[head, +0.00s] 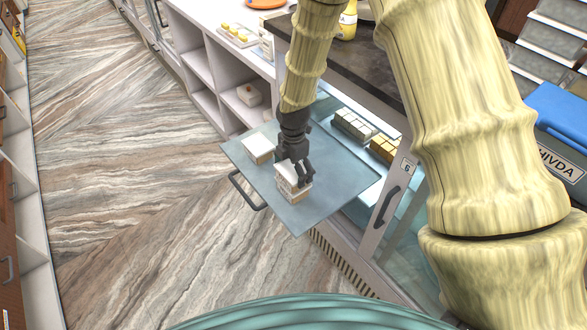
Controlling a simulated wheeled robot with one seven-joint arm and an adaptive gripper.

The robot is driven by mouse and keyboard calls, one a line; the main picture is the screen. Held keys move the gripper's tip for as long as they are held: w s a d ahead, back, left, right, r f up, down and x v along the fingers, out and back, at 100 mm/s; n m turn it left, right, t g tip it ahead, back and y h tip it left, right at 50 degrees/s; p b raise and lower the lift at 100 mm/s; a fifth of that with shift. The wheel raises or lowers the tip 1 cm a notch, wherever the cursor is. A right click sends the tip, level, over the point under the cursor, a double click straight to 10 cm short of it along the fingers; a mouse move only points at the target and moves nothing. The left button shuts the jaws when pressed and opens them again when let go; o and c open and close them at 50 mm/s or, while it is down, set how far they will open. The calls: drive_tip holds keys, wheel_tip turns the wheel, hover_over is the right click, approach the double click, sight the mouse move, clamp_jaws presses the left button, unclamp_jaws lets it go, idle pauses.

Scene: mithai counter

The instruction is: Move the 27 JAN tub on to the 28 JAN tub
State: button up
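One tub (258,149) stands alone at the left. To its right and nearer to me is a taller white and tan stack (294,190), which looks like one tub on top of another. The date labels are too small to read, so I cannot tell which is 27 JAN and which is 28 JAN. My gripper (298,174) points down at the top of this stack, with its dark fingers at the lid. They hide part of it, and their grip is unclear.
The panel has a dark handle (246,191) on its outer edge. Behind it, the case holds trays of sweets (354,126) under a dark counter (350,65). A door marked 6 (390,195) stands at the right. Open floor lies left.

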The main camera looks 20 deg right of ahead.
sight(294, 170)
drive_tip(key=shift+r, duration=0.15)
wheel_tip(294, 170, up, 13)
drive_tip(key=b, duration=0.3)
drive_tip(key=shift+f+b, duration=0.2)
drive_tip(key=shift+b, duration=0.2)
idle(0.4)
drive_tip(key=shift+c, duration=0.4)
idle(0.9)
